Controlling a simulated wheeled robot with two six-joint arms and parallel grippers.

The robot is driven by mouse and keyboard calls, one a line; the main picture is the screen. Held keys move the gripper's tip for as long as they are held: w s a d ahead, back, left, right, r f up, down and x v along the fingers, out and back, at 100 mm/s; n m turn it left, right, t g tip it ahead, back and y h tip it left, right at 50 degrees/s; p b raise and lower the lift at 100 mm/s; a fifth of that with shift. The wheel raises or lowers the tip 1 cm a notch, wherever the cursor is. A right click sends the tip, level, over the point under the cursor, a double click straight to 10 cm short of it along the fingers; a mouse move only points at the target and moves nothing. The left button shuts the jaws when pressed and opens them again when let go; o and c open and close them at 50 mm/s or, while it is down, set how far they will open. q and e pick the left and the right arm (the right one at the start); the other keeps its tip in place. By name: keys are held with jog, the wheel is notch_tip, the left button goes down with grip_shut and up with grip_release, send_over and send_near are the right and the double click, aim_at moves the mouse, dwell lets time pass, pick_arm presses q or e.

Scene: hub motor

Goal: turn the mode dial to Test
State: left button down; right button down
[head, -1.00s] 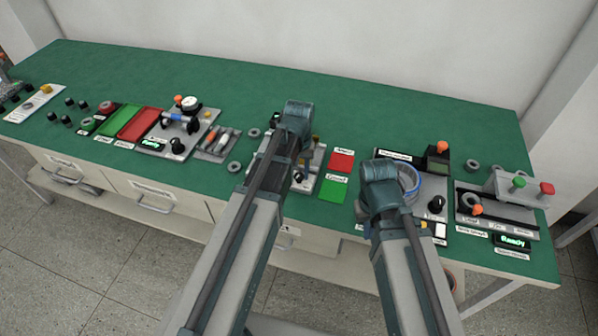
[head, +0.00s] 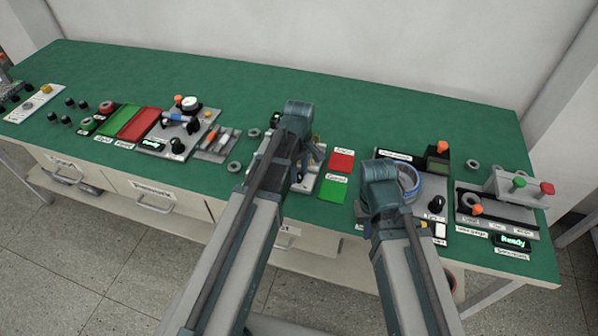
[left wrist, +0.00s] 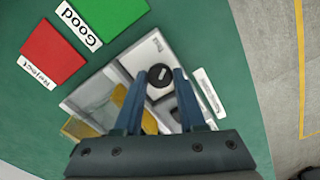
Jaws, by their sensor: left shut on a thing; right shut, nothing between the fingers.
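The mode dial is a round black knob with a pale mark (left wrist: 161,75) on a light grey fixture (left wrist: 118,68) in the left wrist view. My left gripper (left wrist: 160,88) is shut on the dial, with one teal finger on each side of it. Small lettering beside the dial is too small to read surely. In the head view my left gripper (head: 312,158) is over the fixture in the middle of the bench, and my arm hides the dial. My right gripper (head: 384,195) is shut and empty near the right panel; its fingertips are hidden.
A red Reject pad (left wrist: 53,53) and a green Good pad (left wrist: 107,14) lie beside the fixture. A yellow part (left wrist: 88,126) is on the fixture. A blue-rimmed ring (head: 411,185) sits close to my right wrist. The back of the green bench (head: 330,100) is clear.

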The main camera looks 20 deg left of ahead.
aim_at(299, 175)
pick_arm(q)
jog(key=shift+n, duration=0.7)
jog(key=c, duration=0.5)
grip_release()
jog(key=shift+r, duration=0.15)
notch_tip(299, 175, up, 14)
jog(key=p, duration=1.4)
jog(key=shift+f, duration=0.25)
